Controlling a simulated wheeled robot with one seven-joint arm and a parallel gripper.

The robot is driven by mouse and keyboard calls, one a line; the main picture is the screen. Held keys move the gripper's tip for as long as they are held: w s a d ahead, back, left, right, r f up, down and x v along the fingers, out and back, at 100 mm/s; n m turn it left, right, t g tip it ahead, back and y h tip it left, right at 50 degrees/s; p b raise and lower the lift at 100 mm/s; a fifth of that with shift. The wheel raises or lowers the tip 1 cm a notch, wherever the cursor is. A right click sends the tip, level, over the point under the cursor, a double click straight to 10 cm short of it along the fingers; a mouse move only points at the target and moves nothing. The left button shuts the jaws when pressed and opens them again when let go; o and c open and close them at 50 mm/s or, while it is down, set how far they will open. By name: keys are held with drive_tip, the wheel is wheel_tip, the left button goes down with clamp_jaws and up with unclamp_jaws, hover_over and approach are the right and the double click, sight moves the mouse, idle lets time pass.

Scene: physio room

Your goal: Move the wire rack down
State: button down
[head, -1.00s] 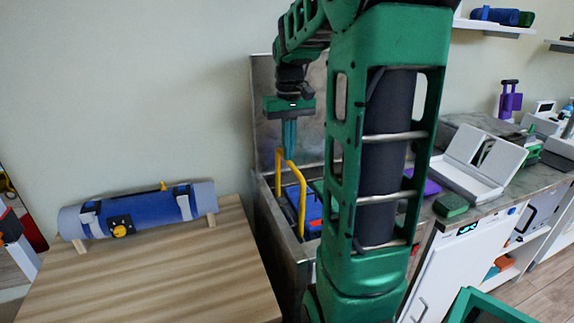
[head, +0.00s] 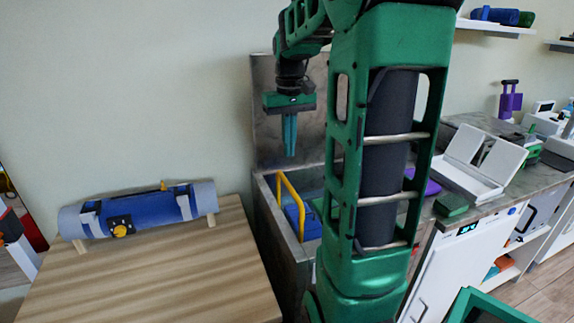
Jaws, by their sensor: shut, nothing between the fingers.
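A yellow bar frame (head: 288,191), which seems to be part of the wire rack, stands at the left side of the metal sink basin (head: 284,228). Blue parts (head: 309,222) show beside it inside the basin. The rest of the rack is hidden by the basin wall and my arm. My gripper (head: 290,152) points down above the basin, over the frame and apart from it. Its fingers are together and hold nothing.
A wooden table (head: 150,270) on the left bears a blue roll (head: 145,214) on supports. The metal backsplash (head: 275,125) rises close behind my gripper. The counter to the right holds a white open case (head: 477,162) and a green block (head: 451,205).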

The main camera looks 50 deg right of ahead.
wheel_tip(320, 180, up, 6)
drive_tip(key=shift+r, duration=0.2)
idle(0.4)
idle(1.7)
drive_tip(key=s+a+f, duration=0.6)
drive_tip(key=s+f, duration=0.2)
drive_tip(key=s, duration=0.2)
drive_tip(key=s+a+f+m, duration=0.1)
drive_tip(key=s+a+f, duration=0.5)
drive_tip(key=s+f, duration=0.2)
drive_tip(key=shift+s+a, duration=0.3)
drive_tip(key=shift+s, duration=0.55)
drive_tip(key=shift+w+f, duration=0.35)
drive_tip(key=shift+w, duration=0.4)
drive_tip(key=shift+s+r, duration=0.1)
